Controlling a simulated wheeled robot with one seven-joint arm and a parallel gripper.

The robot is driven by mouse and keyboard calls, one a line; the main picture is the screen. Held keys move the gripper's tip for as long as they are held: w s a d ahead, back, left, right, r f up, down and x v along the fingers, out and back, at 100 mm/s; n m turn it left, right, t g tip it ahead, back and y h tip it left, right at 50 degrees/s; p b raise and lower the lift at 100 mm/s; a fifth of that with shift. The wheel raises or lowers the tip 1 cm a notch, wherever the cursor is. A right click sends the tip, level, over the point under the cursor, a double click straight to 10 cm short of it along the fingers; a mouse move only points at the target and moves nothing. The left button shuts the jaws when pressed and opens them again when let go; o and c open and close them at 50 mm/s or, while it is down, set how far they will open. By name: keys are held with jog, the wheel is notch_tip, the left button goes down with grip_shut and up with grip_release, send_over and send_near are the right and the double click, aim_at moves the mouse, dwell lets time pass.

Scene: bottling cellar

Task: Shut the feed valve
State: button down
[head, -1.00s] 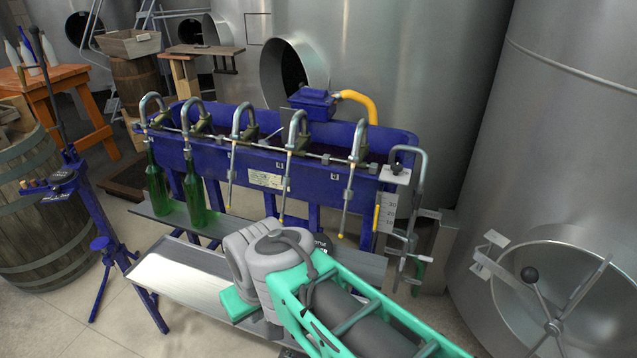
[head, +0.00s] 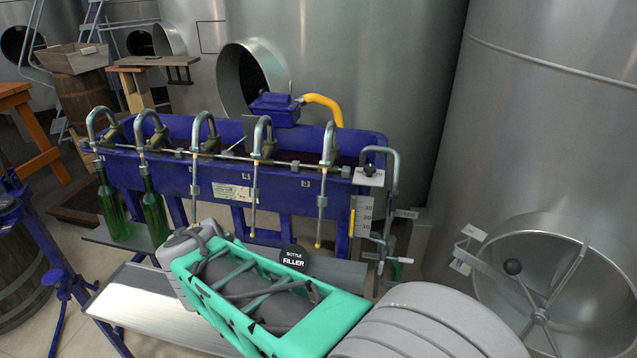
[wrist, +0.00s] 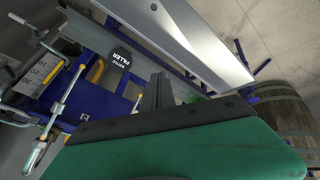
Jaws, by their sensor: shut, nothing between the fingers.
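The bottle filler is a blue trough (head: 225,180) with a row of curved steel spouts. At its right end a bent steel pipe (head: 394,170) runs down to a small fitting with a pale lever handle (head: 396,260); I cannot tell for sure that this is the feed valve. A dark knob (head: 370,170) sits on a white plate nearby. My gripper (wrist: 158,92) shows in the wrist view with its dark fingers together and empty, apart from the filler's pipes. In the head view my own arm hides it.
Two green bottles (head: 153,212) stand under the left spouts. A metal shelf (head: 150,300) runs along the filler's front. A black "Bottle Filler" sign (head: 293,258) stands behind my forearm. A steel tank with a round hatch (head: 535,285) is close on the right.

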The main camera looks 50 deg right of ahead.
jog(key=d+f+m+g+h+b, duration=0.1)
jog(key=d+f+h+b, duration=0.15)
jog(key=d, duration=0.65)
jog(key=d+f+g+h+b, duration=0.15)
jog(key=d+h, duration=0.25)
jog(key=d, duration=0.4)
jog(key=s+d+r+n+g+h+b, duration=0.1)
jog(key=s+d+r+g+h, duration=0.1)
jog(key=d, duration=0.4)
jog(key=s+d+r+g+h+b, duration=0.2)
jog(key=s+d+h, duration=0.3)
jog(key=d, duration=0.2)
jog(key=shift+s+n, duration=0.35)
jog(key=shift+n, duration=0.05)
jog(key=shift+d+r, duration=0.1)
send_near(394, 199)
jog(key=w+d+f, duration=0.1)
jog(key=w+d, duration=0.3)
jog(key=d, duration=0.1)
jog(key=s+d, duration=0.1)
jog(key=s+d+p, duration=0.1)
jog(key=s, duration=0.1)
jog(key=shift+s+f, duration=0.15)
